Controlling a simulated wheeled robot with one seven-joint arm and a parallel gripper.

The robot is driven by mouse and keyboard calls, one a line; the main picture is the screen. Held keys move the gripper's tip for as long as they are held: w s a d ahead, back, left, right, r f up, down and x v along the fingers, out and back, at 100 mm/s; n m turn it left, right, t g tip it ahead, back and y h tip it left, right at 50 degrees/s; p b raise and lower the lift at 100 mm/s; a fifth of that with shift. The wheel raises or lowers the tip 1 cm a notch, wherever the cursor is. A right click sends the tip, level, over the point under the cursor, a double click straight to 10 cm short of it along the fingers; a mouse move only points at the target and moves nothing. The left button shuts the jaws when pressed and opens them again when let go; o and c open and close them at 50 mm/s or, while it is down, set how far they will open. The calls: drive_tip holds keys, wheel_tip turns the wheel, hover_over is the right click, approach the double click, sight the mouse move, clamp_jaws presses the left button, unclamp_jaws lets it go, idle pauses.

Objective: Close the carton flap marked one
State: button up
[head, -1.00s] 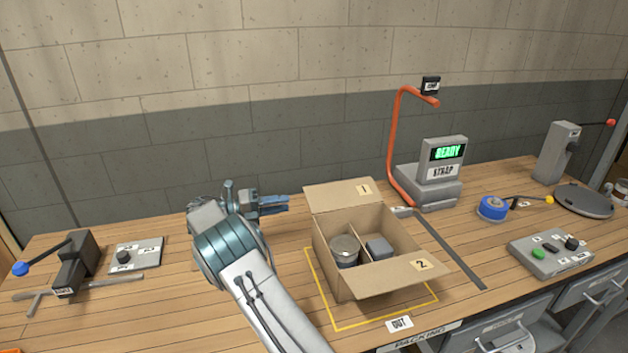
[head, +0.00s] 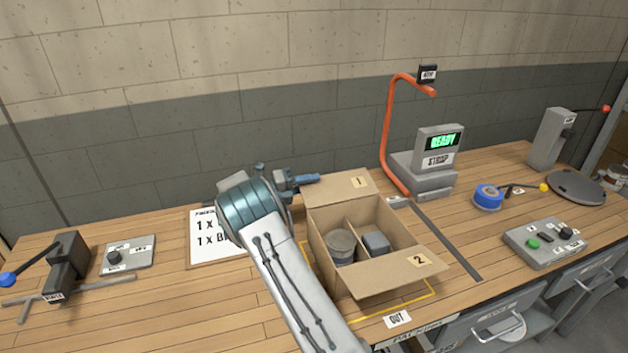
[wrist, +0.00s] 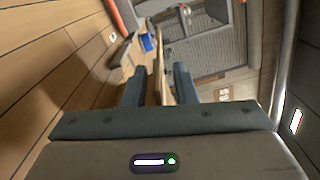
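The open cardboard carton (head: 335,278) stands on the bench. Its flap marked 1 (head: 340,188) is folded outward at the back; the flap marked 2 (head: 400,274) is folded outward at the front. A round tin (head: 341,244) and a grey block (head: 376,242) sit inside, either side of a divider. My gripper (head: 314,180) is at the back left corner of flap 1. In the wrist view my gripper (wrist: 159,82) has its fingers apart, with a thin brown edge visible between them, likely flap 1. I cannot tell whether they touch it.
A strap machine (head: 425,175) with an orange post (head: 386,130) stands behind right of the carton. A printed sheet (head: 207,243) lies left of my arm. A lever device (head: 67,262) is at left.

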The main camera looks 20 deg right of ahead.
drive_tip(key=shift+d, duration=0.7)
clamp_jaws()
idle(1.0)
